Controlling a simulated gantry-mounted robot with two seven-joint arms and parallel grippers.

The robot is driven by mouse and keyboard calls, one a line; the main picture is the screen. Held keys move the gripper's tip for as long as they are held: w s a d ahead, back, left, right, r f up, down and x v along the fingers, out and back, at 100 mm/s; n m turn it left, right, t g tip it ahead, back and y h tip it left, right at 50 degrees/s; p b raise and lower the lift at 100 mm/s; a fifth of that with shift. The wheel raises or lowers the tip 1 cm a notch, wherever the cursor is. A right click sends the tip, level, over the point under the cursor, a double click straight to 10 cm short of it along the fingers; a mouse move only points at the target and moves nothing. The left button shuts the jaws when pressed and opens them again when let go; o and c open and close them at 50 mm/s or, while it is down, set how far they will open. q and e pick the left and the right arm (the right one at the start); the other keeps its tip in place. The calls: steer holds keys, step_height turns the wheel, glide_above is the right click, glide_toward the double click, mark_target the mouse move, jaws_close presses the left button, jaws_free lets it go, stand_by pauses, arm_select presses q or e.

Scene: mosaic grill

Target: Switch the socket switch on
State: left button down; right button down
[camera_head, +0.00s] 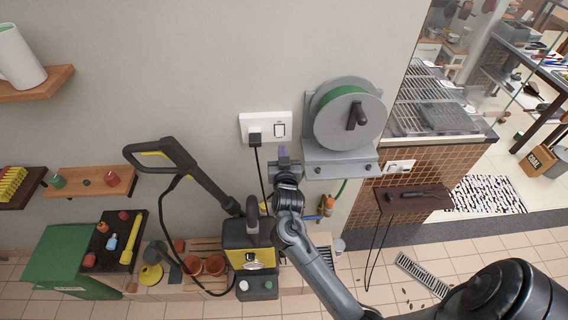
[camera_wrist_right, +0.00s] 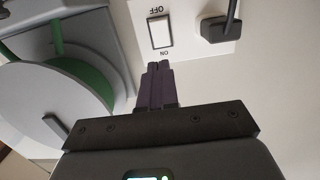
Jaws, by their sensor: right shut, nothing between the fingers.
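The white wall socket (camera_head: 243,117) is on the grey wall, with a black plug (camera_head: 254,139) in its left part. Its rocker switch (camera_head: 280,130) is on the right side. In the right wrist view the switch (camera_wrist_right: 159,32) appears upside down, with OFF above it and ON below it. My right gripper (camera_head: 281,151) is shut and empty. Its fingertips (camera_wrist_right: 158,68) are just below the switch in the wrist view, close to the plate; whether they touch it I cannot tell. My left gripper is not in view.
A grey hose reel (camera_head: 331,155) with green hose is mounted just right of the socket. The plug's black cable (camera_head: 261,178) hangs beside my right gripper toward a yellow and black pressure washer (camera_head: 247,240). The wall left of the socket is clear.

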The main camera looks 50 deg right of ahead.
steer(key=shift+v, duration=2.4)
steer(key=s+f+n+y, duration=0.2)
steer(key=s+f+n, duration=0.1)
steer(key=s+f, duration=0.3)
steer(key=s+a+f+n+g+y, duration=0.3)
steer(key=s+a+n+g+y, duration=0.15)
steer(key=s+a, duration=0.5)
steer(key=s+a+f+n+g+y, duration=0.2)
steer(key=s+a+n+g+y, duration=0.3)
steer(key=s+a, duration=0.45)
step_height(320, 180, up, 13)
steer(key=m+p, duration=0.2)
steer(key=p, duration=1.1)
steer(key=shift+t, duration=0.35)
